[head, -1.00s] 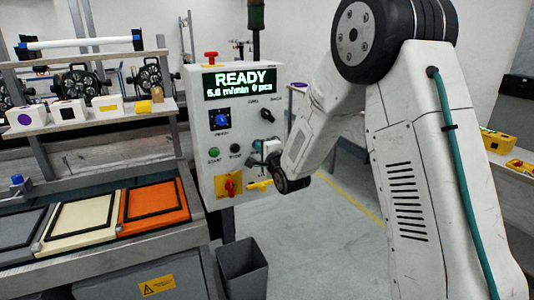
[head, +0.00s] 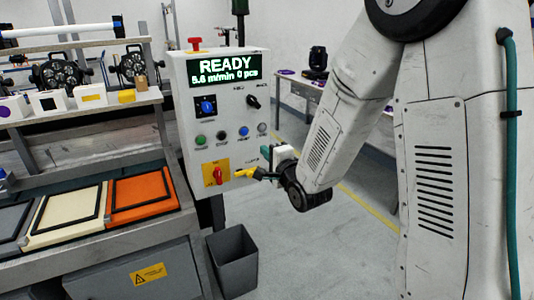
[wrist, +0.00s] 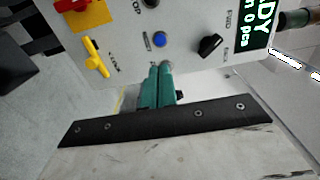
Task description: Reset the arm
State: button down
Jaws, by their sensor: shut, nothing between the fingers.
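My arm reaches from the right of the head view toward the control panel (head: 221,110). My gripper (head: 266,153) is near the panel's lower right edge. In the wrist view my gripper's two green fingers (wrist: 157,75) lie together, shut with nothing between them. They point at the panel face close to a blue button (wrist: 160,40). I cannot tell whether the fingertips touch the panel. The panel's display (head: 222,70) reads READY, 5.6 m/min, 0 pcs.
The panel carries a black selector knob (wrist: 210,45) and a red-yellow switch (head: 216,173). A dark bin (head: 232,258) stands on the floor below. A bench with orange (head: 145,192) and cream panels is at left. Open floor lies behind my arm.

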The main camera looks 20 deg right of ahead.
dwell(0.7)
notch_tip(320, 180, down, 8)
jog(key=s+d+n+g+h, duration=0.1)
jog(key=s+n+g, duration=0.1)
jog(key=n+g, duration=0.25)
jog(key=s+d+f+n+g+h, duration=0.1)
jog(key=s+d+f+n+g, duration=0.1)
jog(key=s+n+g, duration=0.35)
jog(key=s+r+n+g, duration=0.2)
jog(key=s+r, duration=0.3)
jog(key=s, duration=0.5)
jog(key=s+r+n+g, duration=0.2)
jog(key=s+r, duration=0.3)
jog(key=s, duration=0.5)
jog(key=s+a+r+n+g, duration=0.1)
jog(key=s+r+n+g, duration=0.1)
jog(key=s+r, duration=0.4)
jog(key=shift+s+n+g, duration=0.3)
jog(key=shift+s, duration=1.75)
